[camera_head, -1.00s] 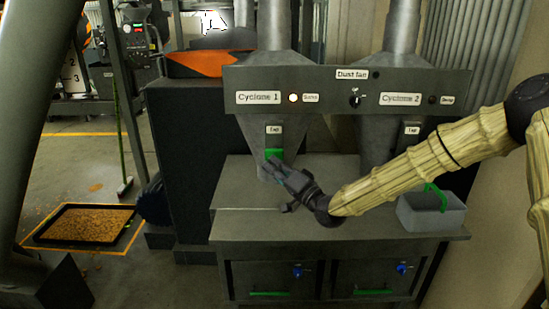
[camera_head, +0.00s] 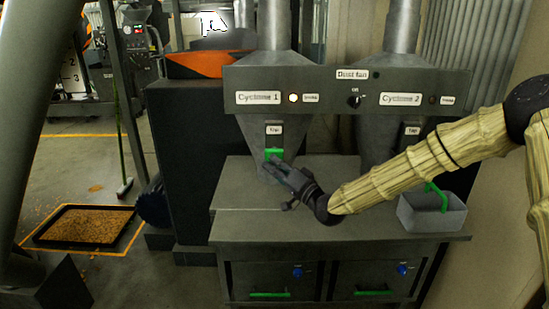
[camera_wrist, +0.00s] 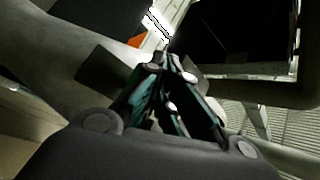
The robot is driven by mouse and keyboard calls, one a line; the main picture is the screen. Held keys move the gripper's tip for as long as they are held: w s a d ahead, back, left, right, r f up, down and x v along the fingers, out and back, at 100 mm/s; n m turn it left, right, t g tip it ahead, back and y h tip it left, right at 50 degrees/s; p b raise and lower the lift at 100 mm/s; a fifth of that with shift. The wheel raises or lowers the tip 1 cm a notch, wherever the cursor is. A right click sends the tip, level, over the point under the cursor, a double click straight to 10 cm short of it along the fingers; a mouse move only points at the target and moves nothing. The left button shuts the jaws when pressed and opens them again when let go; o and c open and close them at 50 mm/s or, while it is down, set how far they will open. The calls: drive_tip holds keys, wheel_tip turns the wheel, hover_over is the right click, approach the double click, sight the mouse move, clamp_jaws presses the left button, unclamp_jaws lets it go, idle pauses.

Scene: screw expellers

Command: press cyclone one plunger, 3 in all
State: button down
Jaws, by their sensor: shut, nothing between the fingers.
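The green plunger (camera_head: 274,153) sits on the front of the Cyclone 1 cone (camera_head: 262,130), under a small white tap label. My gripper (camera_head: 270,163) is shut and empty, with its fingertips at the lower edge of the plunger. I cannot tell whether they touch. In the wrist view my shut fingers (camera_wrist: 165,65) point up past the grey cone, and the plunger cannot be made out. The lamp (camera_head: 293,98) beside the Cyclone 1 label glows white. The Cyclone 2 cone (camera_head: 378,145) stands to the right, partly behind my arm.
A grey bench (camera_head: 240,228) lies under the cones, its top mostly clear. A grey bin with a green handle (camera_head: 420,213) stands at its right end. The panel with the dust fan knob (camera_head: 354,101) crosses above. A dark cabinet (camera_head: 185,150) stands left.

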drive_tip(key=shift+w+b, duration=0.3)
drive_tip(key=shift+w, duration=0.65)
idle(1.2)
drive_tip(key=shift+s, duration=1.55)
drive_tip(key=s, duration=0.5)
drive_tip(key=shift+b, duration=0.35)
idle(0.4)
